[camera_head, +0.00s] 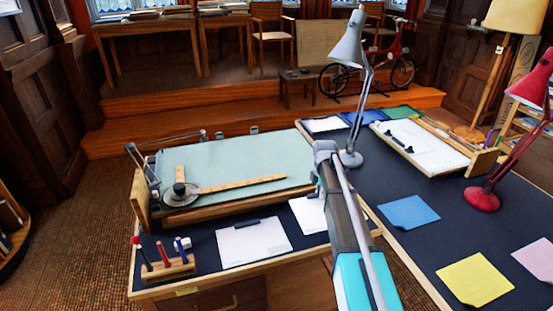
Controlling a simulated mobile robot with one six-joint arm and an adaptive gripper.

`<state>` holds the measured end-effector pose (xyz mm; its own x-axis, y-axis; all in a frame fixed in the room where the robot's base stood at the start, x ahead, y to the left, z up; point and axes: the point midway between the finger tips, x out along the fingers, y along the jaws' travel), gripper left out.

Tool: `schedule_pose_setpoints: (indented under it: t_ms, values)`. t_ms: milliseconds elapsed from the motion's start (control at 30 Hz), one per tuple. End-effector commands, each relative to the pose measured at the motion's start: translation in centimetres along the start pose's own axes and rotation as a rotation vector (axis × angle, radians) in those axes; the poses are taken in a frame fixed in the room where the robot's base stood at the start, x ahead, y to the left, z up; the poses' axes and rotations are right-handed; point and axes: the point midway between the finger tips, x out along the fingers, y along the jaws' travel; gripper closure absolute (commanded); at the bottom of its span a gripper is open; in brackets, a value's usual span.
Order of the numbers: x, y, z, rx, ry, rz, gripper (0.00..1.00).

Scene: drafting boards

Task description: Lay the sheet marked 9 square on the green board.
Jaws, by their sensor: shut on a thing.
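The green board (225,160) lies tilted on a wooden frame on the left of the desk. A wooden T-shaped rule and a round grey piece (181,194) lie on its front part. My gripper (318,190) is at the board's front right corner, its fingers mostly hidden by my arm. It is shut on a white sheet (308,214), which shows partly left of my arm. I cannot tell whether this sheet touches the desk. Another white sheet (253,245) with a dark bar lies on the desk in front of the board. I cannot read a 9 on either.
A pen stand (168,269) is at the front left. A grey lamp (351,158) and a red lamp (482,200) stand on the right desk. Blue (409,212) and yellow (475,279) sheets lie there, with a white-sheeted tray (478,164) behind.

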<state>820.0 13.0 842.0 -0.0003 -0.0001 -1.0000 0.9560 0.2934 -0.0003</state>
Motion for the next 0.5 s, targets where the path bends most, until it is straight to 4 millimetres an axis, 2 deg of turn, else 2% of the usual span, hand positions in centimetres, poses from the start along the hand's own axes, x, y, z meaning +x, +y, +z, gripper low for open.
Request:
schedule_pose_setpoints:
  t_ms: [300,500]
  values:
    - [-4.4,0.0,0.0,0.0,0.0,0.0,1.0]
    - [-6.5,0.0,0.0,0.0,0.0,0.0,1.0]
